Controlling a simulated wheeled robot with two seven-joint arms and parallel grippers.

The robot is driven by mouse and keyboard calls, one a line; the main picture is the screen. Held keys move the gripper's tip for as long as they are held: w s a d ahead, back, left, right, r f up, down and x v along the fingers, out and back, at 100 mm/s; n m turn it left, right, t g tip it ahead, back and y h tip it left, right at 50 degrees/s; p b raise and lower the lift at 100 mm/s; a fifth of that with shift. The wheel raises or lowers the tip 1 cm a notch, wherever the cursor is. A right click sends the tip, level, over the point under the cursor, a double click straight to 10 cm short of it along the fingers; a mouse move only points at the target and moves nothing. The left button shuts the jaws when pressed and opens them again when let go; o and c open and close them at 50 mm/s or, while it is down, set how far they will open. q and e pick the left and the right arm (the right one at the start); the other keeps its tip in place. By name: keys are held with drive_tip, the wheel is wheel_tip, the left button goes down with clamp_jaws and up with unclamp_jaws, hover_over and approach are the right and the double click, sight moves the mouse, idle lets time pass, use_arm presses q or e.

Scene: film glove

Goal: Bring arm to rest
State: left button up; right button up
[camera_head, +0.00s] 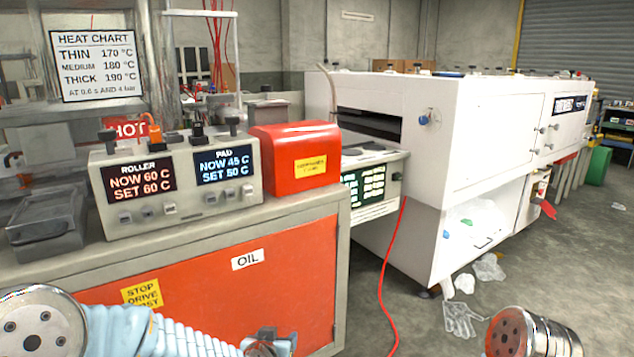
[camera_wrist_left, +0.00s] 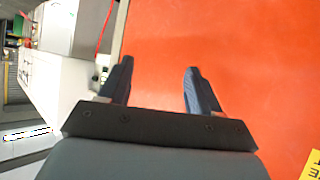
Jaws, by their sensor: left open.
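My left gripper (camera_head: 272,343) shows at the bottom edge of the head view, low in front of the orange-red cabinet door (camera_head: 215,295). Its arm comes in from the lower left in a pale blue ribbed sleeve. In the left wrist view the two dark fingers of the left gripper (camera_wrist_left: 158,78) stand apart with nothing between them. Beyond them is the plain orange-red door (camera_wrist_left: 240,60); the distance to it is hard to tell. Part of my right arm shows at the bottom right of the head view, but its gripper is out of the picture.
A control box (camera_head: 175,185) with two displays and a red cover (camera_head: 296,160) stand on the cabinet top. A white machine (camera_head: 440,130) stands to the right. A red cable (camera_head: 388,265) hangs to the floor. Clear film scraps (camera_head: 462,318) lie on the otherwise open floor.

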use_arm(q)
drive_tip(key=s+a+f+g+h, duration=0.1)
drive_tip(key=s+f+g, duration=0.1)
drive_tip(key=s+f, duration=0.35)
drive_tip(key=s+f+n+g, duration=0.1)
drive_tip(key=s+f+g, duration=0.1)
drive_tip(key=f, duration=0.6)
drive_tip(key=s+a+f+g+h, duration=0.1)
drive_tip(key=s+f+g, duration=0.1)
drive_tip(key=s+f, duration=0.35)
drive_tip(key=s+f+n+g, duration=0.1)
drive_tip(key=s+f+g, duration=0.4)
drive_tip(key=s+f, duration=0.4)
drive_tip(key=s, duration=0.3)
drive_tip(key=shift+s+f+h, duration=0.25)
drive_tip(key=shift+f+h, duration=0.05)
drive_tip(key=shift+h, duration=0.1)
